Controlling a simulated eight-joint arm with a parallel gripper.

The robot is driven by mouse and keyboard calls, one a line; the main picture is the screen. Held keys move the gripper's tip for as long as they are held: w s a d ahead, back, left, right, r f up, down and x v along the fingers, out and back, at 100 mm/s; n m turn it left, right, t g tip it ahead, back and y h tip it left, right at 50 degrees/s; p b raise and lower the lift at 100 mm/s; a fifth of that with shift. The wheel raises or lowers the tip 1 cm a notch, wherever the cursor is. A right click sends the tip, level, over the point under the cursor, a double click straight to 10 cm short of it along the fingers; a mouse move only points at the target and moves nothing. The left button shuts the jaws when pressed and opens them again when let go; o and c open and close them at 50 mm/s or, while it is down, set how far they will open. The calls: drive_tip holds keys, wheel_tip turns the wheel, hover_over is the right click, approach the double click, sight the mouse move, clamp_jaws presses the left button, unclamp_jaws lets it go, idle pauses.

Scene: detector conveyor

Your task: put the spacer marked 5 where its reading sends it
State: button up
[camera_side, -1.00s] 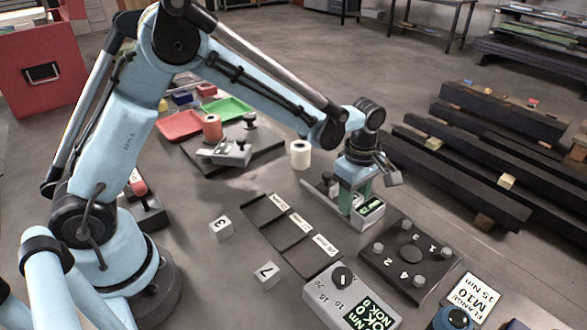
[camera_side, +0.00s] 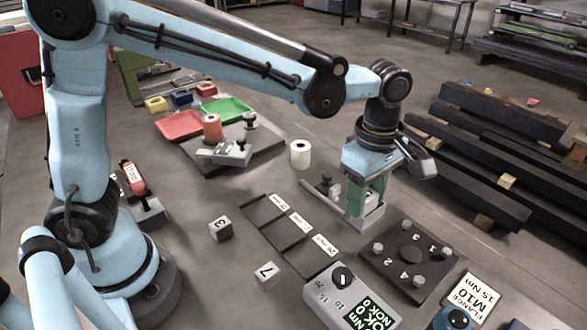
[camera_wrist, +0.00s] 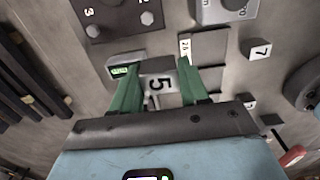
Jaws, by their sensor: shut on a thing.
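My gripper (camera_wrist: 158,92) has green fingers shut on a white spacer marked 5 (camera_wrist: 160,82) in the wrist view. In the side view my gripper (camera_side: 367,203) is low at the small gauge (camera_side: 374,222), and the spacer is hidden or too small to make out there. The gauge's lit green display (camera_wrist: 120,71) shows beside the left finger in the wrist view, but its reading is too small to read. I cannot tell whether the spacer touches the gauge. A dark tray (camera_side: 262,211) with three labelled bays lies left of the gauge; its bays look empty.
Spacers marked 3 (camera_side: 220,229) and 7 (camera_side: 266,274) stand on the bench left of the tray. A dark bolt plate (camera_side: 385,262) and a grey torque tester (camera_side: 328,292) lie in front. A white roll (camera_side: 300,153) stands behind.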

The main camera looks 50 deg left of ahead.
drive_tip(key=shift+s+d+r, duration=0.5)
drive_tip(key=shift+s+d, duration=0.05)
drive_tip(key=shift+s, duration=0.05)
drive_tip(key=s+a, duration=0.4)
drive_tip(key=s, duration=1.1)
hover_over(283, 233)
wheel_tip(283, 233, down, 7)
drive_tip(key=shift+f, duration=2)
drive_tip(key=shift+f, duration=0.15)
drive_tip(key=o, duration=1.2)
drive_tip(key=shift+c, duration=0.2)
